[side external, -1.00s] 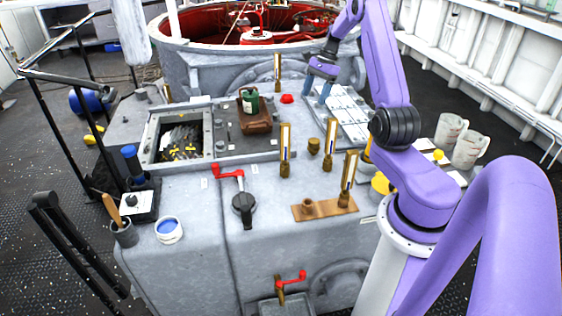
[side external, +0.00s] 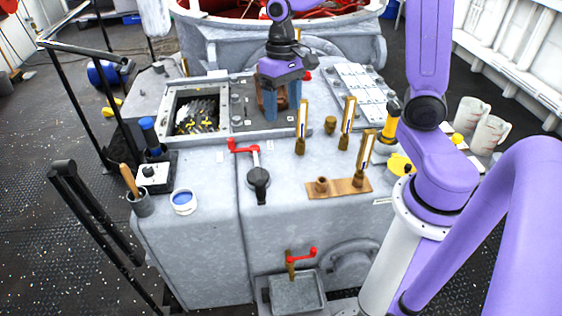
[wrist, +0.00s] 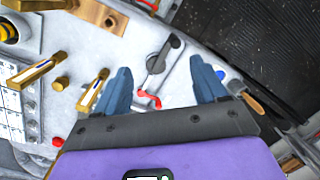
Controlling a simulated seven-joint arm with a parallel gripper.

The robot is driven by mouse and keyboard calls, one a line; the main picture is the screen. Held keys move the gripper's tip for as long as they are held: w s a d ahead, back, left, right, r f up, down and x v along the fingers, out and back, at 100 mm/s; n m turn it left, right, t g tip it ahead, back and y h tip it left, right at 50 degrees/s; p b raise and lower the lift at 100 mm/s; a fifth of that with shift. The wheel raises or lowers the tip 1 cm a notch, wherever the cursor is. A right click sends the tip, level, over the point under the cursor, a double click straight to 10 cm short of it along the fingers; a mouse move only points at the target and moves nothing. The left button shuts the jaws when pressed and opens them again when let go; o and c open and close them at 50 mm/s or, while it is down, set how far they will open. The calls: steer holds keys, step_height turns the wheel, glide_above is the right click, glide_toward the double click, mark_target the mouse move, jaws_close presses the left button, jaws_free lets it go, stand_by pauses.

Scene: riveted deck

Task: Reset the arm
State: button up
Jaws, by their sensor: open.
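My gripper (side external: 283,106) is in the upper middle of the side view, pointing down above the machine top. It hangs in front of the brown block beside the square hatch (side external: 198,113) and hides most of that block. In the wrist view my gripper (wrist: 164,86) has its two blue-grey fingers wide apart with nothing between them. Past the fingertips, the wrist view shows the red-handled lever (wrist: 148,97) on the grey surface. My arm rises at the right of the side view.
Brass gauges (side external: 302,128) stand upright near the middle. A wooden plate (side external: 340,188), a white tub with blue contents (side external: 184,201) and a cup with a wooden handle (side external: 140,203) lie nearer the front. White jugs (side external: 488,135) stand at right. The front left top is mostly clear.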

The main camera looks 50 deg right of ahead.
steer(key=s+a+n+t, duration=0.1)
steer(key=s+a+n, duration=0.1)
steer(key=s+n, duration=0.65)
steer(key=s+a+n, duration=0.2)
steer(key=s+n, duration=0.3)
steer(key=s, duration=0.6)
steer(key=w+a+r+m+h, duration=0.1)
steer(key=w+m+h, duration=0.1)
steer(key=w, duration=1.3)
steer(key=w+d+f+m+g+h, duration=0.1)
steer(key=w+d+f+m, duration=0.1)
steer(key=w+d, duration=0.65)
steer(key=w+d+f+m+g, duration=0.1)
steer(key=w+d+f+m, duration=0.1)
steer(key=w+d, duration=0.7)
steer(key=w+d+f+m+g, duration=0.1)
steer(key=w+d+f, duration=0.1)
steer(key=d, duration=0.5)
steer(key=w+d+f+m, duration=0.1)
steer(key=d+f, duration=0.2)
steer(key=d, duration=0.5)
steer(key=m+g, duration=0.1)
steer(key=m, duration=0.1)
glide_toward(332, 119)
steer(key=shift+y, duration=0.4)
steer(key=x, duration=0.8)
steer(key=shift+d+f, duration=0.2)
steer(key=shift+d, duration=0.15)
